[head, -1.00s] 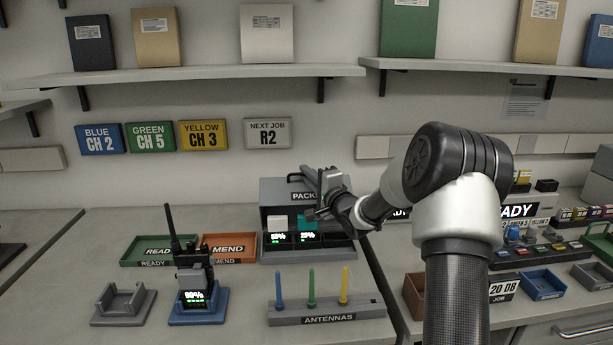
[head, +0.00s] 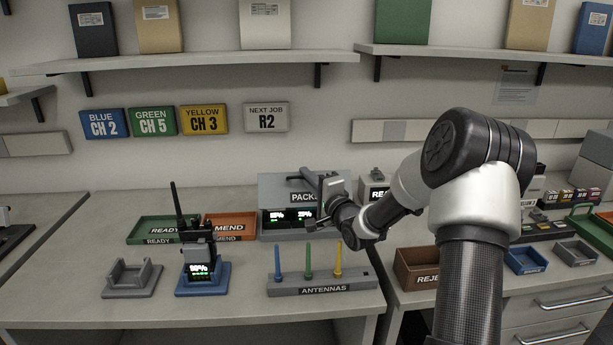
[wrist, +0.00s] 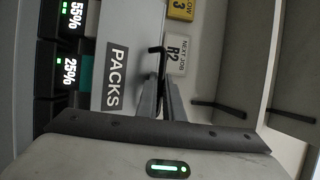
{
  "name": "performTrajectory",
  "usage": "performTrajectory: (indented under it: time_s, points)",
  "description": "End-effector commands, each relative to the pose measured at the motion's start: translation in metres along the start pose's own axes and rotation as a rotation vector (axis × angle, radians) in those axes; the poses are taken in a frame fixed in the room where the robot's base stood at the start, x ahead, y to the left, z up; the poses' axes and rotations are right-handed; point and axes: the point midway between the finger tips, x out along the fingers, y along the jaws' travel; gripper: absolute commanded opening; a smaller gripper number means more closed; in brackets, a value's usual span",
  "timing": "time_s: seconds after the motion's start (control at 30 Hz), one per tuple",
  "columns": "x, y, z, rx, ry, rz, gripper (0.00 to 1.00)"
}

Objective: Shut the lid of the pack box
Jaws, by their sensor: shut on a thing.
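The grey pack box (head: 285,236) stands at the back of the bench. Its grey lid (head: 275,186), labelled PACKS, is tilted partway down over it and is not flat. Two lit packs (head: 290,216) show in the front opening under the lid. My gripper (head: 324,184) is at the lid's right side, shut on a thin black bar that appears to be the lid handle. In the wrist view the fingers (wrist: 160,92) close around this bar, beside the PACKS label (wrist: 116,77). The join between bar and lid is unclear.
Green READY (head: 160,229) and orange MEND (head: 229,226) trays stand left of the box. A radio (head: 198,250) in a blue stand and the antenna rack (head: 320,285) are in front. A brown reject bin (head: 418,268) stands to the right.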

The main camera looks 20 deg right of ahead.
Motion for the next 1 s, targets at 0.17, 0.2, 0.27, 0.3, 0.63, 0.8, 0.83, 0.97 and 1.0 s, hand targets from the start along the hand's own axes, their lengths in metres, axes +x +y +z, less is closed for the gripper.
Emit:
performTrajectory:
  time_s: [0.17,0.2,0.27,0.3,0.63,0.8,0.83,0.97,1.0]
  points:
    - [-0.0094,0.0193,0.0007,0.023,0.002,0.045,0.00]
    - [-0.0095,0.0195,0.0006,0.023,0.002,0.045,0.00]
    - [-0.0095,0.0197,0.0005,0.023,0.002,0.045,0.00]
    - [-0.0096,0.0199,0.0004,0.023,0.002,0.046,0.00]
    - [-0.0097,0.0209,0.0003,0.024,0.003,0.046,0.15]
    - [-0.0097,0.0213,0.0003,0.025,0.003,0.047,0.15]
    - [-0.0097,0.0214,0.0003,0.025,0.003,0.047,0.15]
    - [-0.0096,0.0215,0.0004,0.025,0.003,0.047,0.15]
    - [-0.0097,0.0215,0.0004,0.025,0.003,0.047,0.15]
